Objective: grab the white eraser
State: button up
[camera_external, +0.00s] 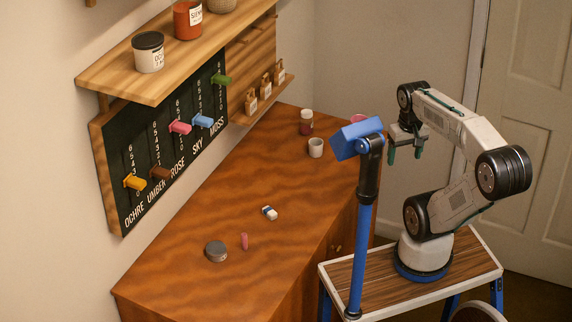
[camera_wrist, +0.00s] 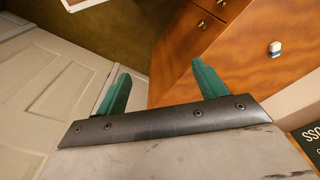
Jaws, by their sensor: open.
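The white eraser (camera_external: 269,212) with a dark blue band lies on the wooden table top, near the middle of its front part. It also shows in the wrist view (camera_wrist: 275,49) at the upper right, small and apart from my gripper. My gripper (camera_external: 405,154) hangs in the air to the right of the table, well away from the eraser and above it. In the wrist view my gripper (camera_wrist: 158,83) shows two green fingers spread wide with nothing between them.
A white cup (camera_external: 315,148) and a red-and-white jar (camera_external: 306,122) stand at the back. A blue post with a blue head (camera_external: 358,138) rises between the table and my arm. A slider board (camera_external: 170,140) hangs on the wall.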

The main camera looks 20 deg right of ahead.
aim_at(272, 209)
jog(key=w+a+f+m+g+y, duration=0.2)
jog(key=w+a+f+g+y, duration=0.1)
jog(key=a+f, duration=0.3)
jog(key=w+a+f+m+g+y, duration=0.2)
jog(key=w+a+f+m, duration=0.1)
jog(key=a+f, duration=0.3)
jog(key=w+a+f+m+g+y, duration=0.2)
jog(key=w+a+f, duration=0.3)
jog(key=a, duration=0.4)
jog(key=shift+f+g+y, duration=0.4)
jog(key=shift+g+y, duration=0.4)
jog(key=w+a+f+m+y, duration=0.1)
jog(key=a, duration=0.1)
jog(key=w+a+f+m+y, duration=0.1)
jog(key=f+m, duration=0.1)
jog(key=shift+w+a+m+t, duration=0.3)
jog(key=shift+w+a+t, duration=0.05)
jog(key=shift+w+t, duration=0.05)
jog(key=w+a+m, duration=0.1)
jog(key=w+m+t+y, duration=0.1)
jog(key=w, duration=0.1)
jog(key=w+a+m+t+y, duration=0.1)
jog(key=shift+w+a+r, duration=0.15)
jog(key=shift+a+r, duration=0.15)
jog(key=shift+a+f+m, duration=0.1)
jog(key=shift+a+m, duration=0.2)
jog(key=x, duration=0.7)
jog(key=shift+c, duration=0.3)
jog(key=c, duration=1)
